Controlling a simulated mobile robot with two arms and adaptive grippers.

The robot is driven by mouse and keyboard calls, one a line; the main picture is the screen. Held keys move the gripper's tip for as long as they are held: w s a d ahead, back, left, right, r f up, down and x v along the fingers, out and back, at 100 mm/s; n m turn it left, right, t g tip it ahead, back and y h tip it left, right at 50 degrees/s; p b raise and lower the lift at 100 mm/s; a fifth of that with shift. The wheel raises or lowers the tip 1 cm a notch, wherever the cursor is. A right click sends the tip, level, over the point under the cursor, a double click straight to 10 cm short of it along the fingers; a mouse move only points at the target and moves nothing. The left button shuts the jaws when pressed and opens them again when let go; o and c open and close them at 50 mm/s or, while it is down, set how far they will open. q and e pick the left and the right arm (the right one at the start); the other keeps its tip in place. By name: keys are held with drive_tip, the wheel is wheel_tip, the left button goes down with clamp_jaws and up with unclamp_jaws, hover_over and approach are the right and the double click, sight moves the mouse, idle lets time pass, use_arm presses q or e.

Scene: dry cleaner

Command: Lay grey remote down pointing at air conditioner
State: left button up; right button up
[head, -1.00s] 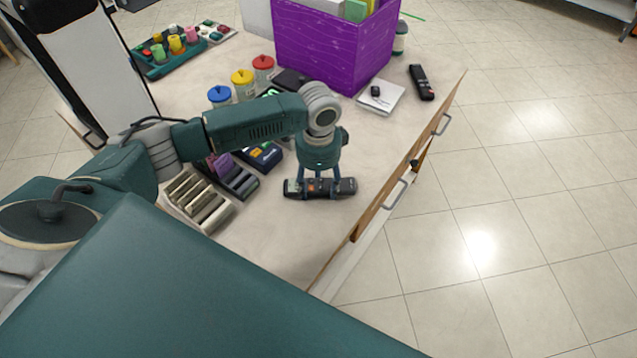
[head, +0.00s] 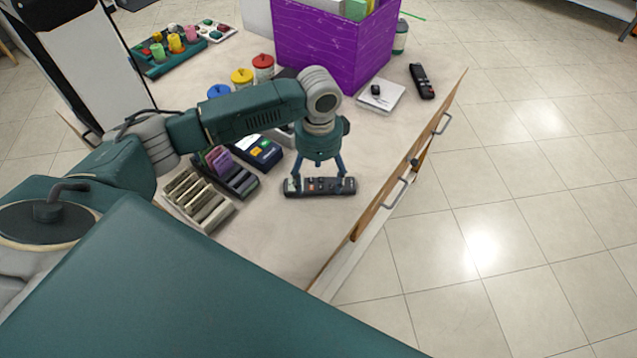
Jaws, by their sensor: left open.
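A dark grey remote (head: 320,187) with small coloured buttons lies flat on the counter, its long side running left to right in the head view. My left gripper (head: 319,174) is open just above and behind it, its two fingers spread toward the remote's two ends. I cannot tell whether the fingertips still touch it. A second, blacker remote (head: 422,81) lies at the back right of the counter. I cannot make out an air conditioner in this view. My right gripper is not in view.
A purple box (head: 335,45) stands at the back, with a white pad (head: 380,95) beside it. Card holders (head: 200,201), a card terminal (head: 258,151) and lidded jars (head: 242,77) stand left. The counter's drawer edge (head: 385,190) is close right of the remote. Bare counter lies in front.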

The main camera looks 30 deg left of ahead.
sight(319, 187)
use_arm(q)
wheel_tip(319, 187, up, 9)
drive_tip(key=b, duration=0.1)
idle(0.5)
drive_tip(key=shift+d, duration=0.1)
